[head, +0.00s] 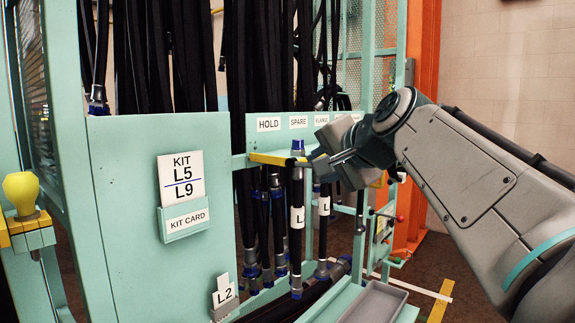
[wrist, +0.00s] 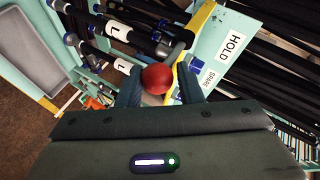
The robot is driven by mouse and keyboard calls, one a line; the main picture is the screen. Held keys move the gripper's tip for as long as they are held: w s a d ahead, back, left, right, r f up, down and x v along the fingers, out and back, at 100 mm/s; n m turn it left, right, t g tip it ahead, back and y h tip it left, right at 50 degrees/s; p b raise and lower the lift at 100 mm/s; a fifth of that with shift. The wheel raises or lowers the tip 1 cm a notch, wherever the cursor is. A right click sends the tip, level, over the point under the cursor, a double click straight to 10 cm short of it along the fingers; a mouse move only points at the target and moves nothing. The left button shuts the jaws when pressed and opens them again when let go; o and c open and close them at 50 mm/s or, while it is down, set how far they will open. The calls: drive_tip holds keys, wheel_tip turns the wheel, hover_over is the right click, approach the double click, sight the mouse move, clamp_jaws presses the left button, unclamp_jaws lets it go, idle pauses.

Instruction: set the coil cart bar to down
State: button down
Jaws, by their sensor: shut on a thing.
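In the wrist view, a red ball knob (wrist: 158,79) sits between the two dark fingers of my gripper (wrist: 160,88), which is shut on it. In the head view, my gripper (head: 325,166) is at the right end of the yellow strip (head: 276,159), just below the HOLD and SPARE labels. The knob is hidden by the gripper in the head view.
Black hoses (head: 296,215) with blue-and-grey ends hang close below the strip. A green panel with a KIT L5 L9 card (head: 182,180) stands left. A grey tray (head: 372,302) lies low at front. A yellow knob (head: 21,192) is at far left, and an orange post (head: 420,150) stands behind my arm.

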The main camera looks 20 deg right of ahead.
drive_tip(key=shift+w+a+f, duration=0.15)
drive_tip(key=shift+a+f, duration=0.05)
drive_tip(key=shift+f, duration=0.5)
drive_tip(key=c, duration=1.2)
unclamp_jaws()
drive_tip(key=shift+o, duration=0.3)
drive_tip(key=shift+r, duration=0.1)
wheel_tip(320, 180, up, 4)
drive_tip(key=shift+r+p, duration=0.15)
drive_tip(key=shift+p, duration=0.75)
drive_tip(key=s+d+r+p, duration=0.3)
drive_tip(key=s+d+r, duration=0.4)
drive_tip(key=s, duration=0.2)
drive_tip(key=shift+d, duration=0.25)
drive_tip(key=shift+w, duration=0.1)
